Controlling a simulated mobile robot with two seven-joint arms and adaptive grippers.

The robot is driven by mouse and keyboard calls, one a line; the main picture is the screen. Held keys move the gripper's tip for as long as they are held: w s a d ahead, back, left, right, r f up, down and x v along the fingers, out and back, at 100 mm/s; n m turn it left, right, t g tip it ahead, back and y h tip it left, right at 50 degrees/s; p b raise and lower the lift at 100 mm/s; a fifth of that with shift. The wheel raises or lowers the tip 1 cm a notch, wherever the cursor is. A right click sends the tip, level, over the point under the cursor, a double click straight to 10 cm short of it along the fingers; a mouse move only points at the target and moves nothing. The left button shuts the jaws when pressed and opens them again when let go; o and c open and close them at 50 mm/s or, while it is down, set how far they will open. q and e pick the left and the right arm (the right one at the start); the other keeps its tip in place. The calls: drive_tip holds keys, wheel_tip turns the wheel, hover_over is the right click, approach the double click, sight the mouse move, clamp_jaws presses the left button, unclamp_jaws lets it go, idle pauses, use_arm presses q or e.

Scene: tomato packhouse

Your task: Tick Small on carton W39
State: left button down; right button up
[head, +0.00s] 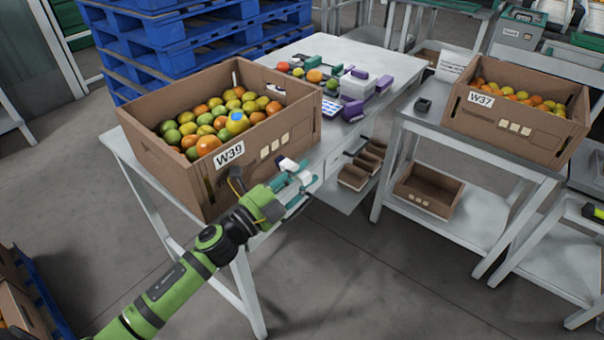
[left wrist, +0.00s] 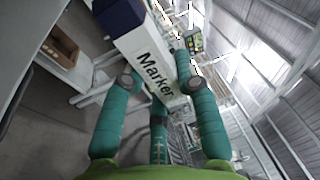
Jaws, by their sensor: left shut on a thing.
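Carton W39 (head: 215,188) is an open brown box full of red, orange, yellow and green tomatoes, on the near end of the white table. Its front wall bears a white W39 label (head: 229,154) and a row of pale squares (head: 275,145); no words beside them are readable, and I cannot make out a tick. My left gripper (head: 297,178) is just in front of this wall, near its right part. It is shut on a white marker with a dark end, whose lettering "Marker" shows in the left wrist view (left wrist: 152,70). My right gripper is out of view.
Carton W37 (head: 515,124), also filled, stands on a second table to the right. Behind W39 are loose tomatoes and a purple and white device (head: 358,87) on the table (head: 285,52). Blue pallets (head: 170,40) are stacked behind. Open floor lies in front.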

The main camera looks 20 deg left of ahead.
use_arm(q)
drive_tip(key=shift+a+f, duration=0.2)
drive_tip(key=shift+f, duration=0.05)
drive_tip(key=shift+r, duration=0.3)
drive_tip(key=shift+w+d+r+p, duration=0.15)
drive_tip(key=shift+w+r+p, duration=0.25)
drive_tip(key=shift+p, duration=0.05)
drive_tip(key=shift+f, duration=0.25)
drive_tip(key=shift+s+f+b, duration=0.25)
drive_tip(key=shift+s+b, duration=0.05)
drive_tip(key=shift+s+f, duration=0.15)
drive_tip(key=shift+f, duration=0.1)
drive_tip(key=shift+s+d, duration=0.3)
drive_tip(key=shift+d, duration=0.35)
drive_tip(key=shift+s+d+p, duration=0.2)
drive_tip(key=shift+s+d, duration=0.05)
drive_tip(key=shift+d, duration=0.45)
drive_tip(key=shift+s+d+p, duration=0.15)
drive_tip(key=shift+s+d, duration=0.15)
drive_tip(key=shift+d, duration=0.45)
drive_tip(key=shift+s+d+p, duration=0.2)
drive_tip(key=shift+s+d, duration=0.05)
drive_tip(key=shift+d, duration=0.45)
